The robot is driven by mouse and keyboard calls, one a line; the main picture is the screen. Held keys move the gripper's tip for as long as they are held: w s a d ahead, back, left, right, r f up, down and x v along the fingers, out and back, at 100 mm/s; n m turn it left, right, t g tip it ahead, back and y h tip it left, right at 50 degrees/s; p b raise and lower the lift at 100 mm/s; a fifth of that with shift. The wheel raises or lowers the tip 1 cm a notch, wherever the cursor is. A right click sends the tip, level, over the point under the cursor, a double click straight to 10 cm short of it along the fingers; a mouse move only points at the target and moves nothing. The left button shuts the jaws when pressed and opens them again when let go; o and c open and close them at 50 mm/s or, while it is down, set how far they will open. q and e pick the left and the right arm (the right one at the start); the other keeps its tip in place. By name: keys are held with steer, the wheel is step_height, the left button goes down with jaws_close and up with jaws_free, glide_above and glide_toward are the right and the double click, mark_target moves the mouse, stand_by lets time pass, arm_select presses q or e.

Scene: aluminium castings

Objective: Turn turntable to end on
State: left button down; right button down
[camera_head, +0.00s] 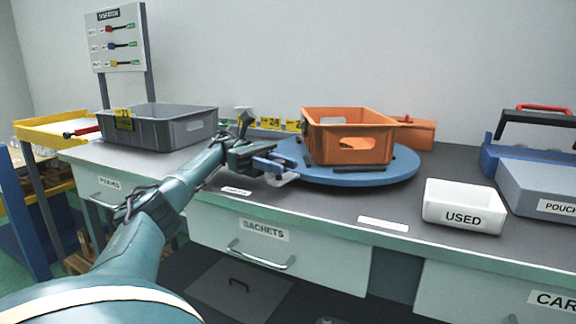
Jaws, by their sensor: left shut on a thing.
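A round blue turntable (358,177) lies on the grey bench top in the middle of the view. An orange crate (350,150) with cut-out handholds stands on it, its long side facing me at a slight angle. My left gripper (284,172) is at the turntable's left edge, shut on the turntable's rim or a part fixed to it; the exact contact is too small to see. The far left part of the turntable is hidden behind my gripper. My right gripper is not in view.
A white USED tray (463,205) and a grey POUCH box (540,187) stand at the right. An orange block (416,134) lies behind the crate. The bench front between turntable and edge is mostly clear.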

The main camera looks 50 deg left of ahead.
arm_select(q)
steer(key=c, duration=1.2)
jaws_free()
step_height(320, 180, up, 9)
steer(key=p, duration=0.4)
steer(key=shift+r, duration=0.15)
steer(key=shift+r+p, duration=0.3)
steer(key=shift+r, duration=0.05)
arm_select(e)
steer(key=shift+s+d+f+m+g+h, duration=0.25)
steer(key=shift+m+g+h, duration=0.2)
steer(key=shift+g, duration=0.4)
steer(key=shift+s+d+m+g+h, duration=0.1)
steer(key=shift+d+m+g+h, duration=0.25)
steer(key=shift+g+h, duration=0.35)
